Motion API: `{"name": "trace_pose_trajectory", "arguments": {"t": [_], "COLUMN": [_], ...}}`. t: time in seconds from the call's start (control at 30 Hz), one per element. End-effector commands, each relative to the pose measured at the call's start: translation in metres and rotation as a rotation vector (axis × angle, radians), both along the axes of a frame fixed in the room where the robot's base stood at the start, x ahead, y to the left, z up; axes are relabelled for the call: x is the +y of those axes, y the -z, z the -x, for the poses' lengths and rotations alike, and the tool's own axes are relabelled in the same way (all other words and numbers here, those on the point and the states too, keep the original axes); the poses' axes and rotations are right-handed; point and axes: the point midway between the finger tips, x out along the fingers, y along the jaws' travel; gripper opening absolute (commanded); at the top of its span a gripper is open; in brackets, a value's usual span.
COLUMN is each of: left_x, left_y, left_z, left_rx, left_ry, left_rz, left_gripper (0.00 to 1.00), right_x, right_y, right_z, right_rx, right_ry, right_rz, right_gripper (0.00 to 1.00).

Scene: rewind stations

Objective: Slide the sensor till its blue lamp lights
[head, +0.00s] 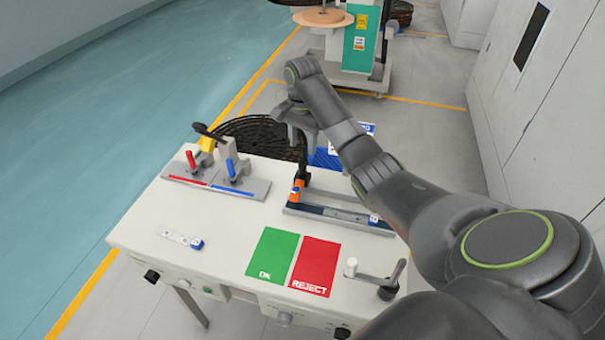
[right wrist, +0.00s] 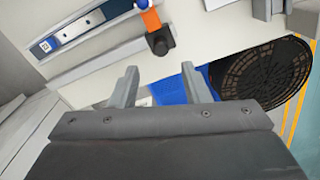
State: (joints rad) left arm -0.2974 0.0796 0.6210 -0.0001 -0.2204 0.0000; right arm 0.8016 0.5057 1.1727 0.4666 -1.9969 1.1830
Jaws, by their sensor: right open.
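The sensor is an orange block (head: 297,190) on a grey rail (head: 335,212) at the right of the table, with a dark post rising behind it. In the right wrist view the orange sensor (right wrist: 150,18) ends in a black knob (right wrist: 160,43), and a small blue part (right wrist: 141,4) shows at its other end. I cannot tell whether that blue part is a lit lamp. My right gripper (head: 294,125) is above the table's far edge, beyond the rail. My left gripper is not in view.
Clamps with red and blue handles (head: 215,180) stand on the table's left. Green OK (head: 272,255) and red REJECT (head: 316,266) pads lie in front, beside a crank (head: 390,283). A black reel (head: 258,135) and a blue bin (right wrist: 180,88) are beyond the far edge.

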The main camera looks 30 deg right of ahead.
Motion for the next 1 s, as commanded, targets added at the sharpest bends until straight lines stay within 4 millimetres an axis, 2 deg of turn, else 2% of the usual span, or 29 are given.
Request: {"name": "trace_pose_trajectory", "arguments": {"t": [0.03, 0.1, 0.3, 0.43, 0.6, 0.87, 1.0], "left_x": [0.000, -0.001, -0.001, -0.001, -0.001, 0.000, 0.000], "left_y": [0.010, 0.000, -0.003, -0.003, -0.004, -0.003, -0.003], "left_z": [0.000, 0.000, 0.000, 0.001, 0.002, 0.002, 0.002], "left_rx": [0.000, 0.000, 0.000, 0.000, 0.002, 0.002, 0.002], "left_ry": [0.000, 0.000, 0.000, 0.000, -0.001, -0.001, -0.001], "left_rz": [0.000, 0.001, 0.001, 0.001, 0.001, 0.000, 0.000], "left_gripper": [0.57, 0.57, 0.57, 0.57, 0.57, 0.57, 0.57], "right_x": [0.000, 0.001, 0.001, 0.001, 0.000, 0.000, 0.000], "right_y": [0.013, 0.024, 0.063, 0.080, 0.090, 0.091, 0.091], "right_z": [0.000, 0.001, 0.001, 0.000, 0.000, 0.000, 0.000], "right_rx": [0.001, 0.006, 0.004, 0.002, 0.000, 0.000, 0.000], "right_ry": [0.000, 0.000, 0.000, 0.000, -0.001, -0.001, -0.001], "right_rz": [-0.001, -0.003, -0.002, 0.000, 0.000, 0.000, 0.000], "right_gripper": [0.43, 0.43, 0.43, 0.43, 0.43, 0.43, 0.27]}}
